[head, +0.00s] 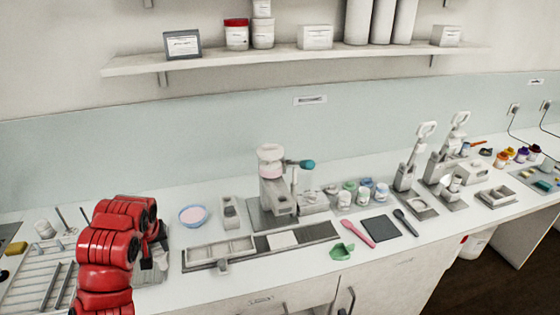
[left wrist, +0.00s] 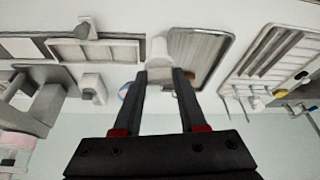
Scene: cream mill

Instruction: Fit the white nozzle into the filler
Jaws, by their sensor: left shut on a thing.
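My left gripper (left wrist: 164,72) is shut on a small white piece, seemingly the white nozzle (left wrist: 158,48), which shows at its fingertips in the left wrist view. In the head view, my red left arm partly hides the left gripper (head: 148,262) and the nozzle. The filler (head: 275,185) stands at the middle of the counter, to the right of the gripper and well apart from it. It has a pale pink-and-white hopper and a teal-knobbed handle. Its outlet is too small to make out. The filler also shows at the left edge in the left wrist view (left wrist: 35,108).
A compartment tray (head: 220,251) runs along the front. A drying rack (head: 38,280) is at left. Jars (head: 365,190) and a pink spatula (head: 357,233) are at right.

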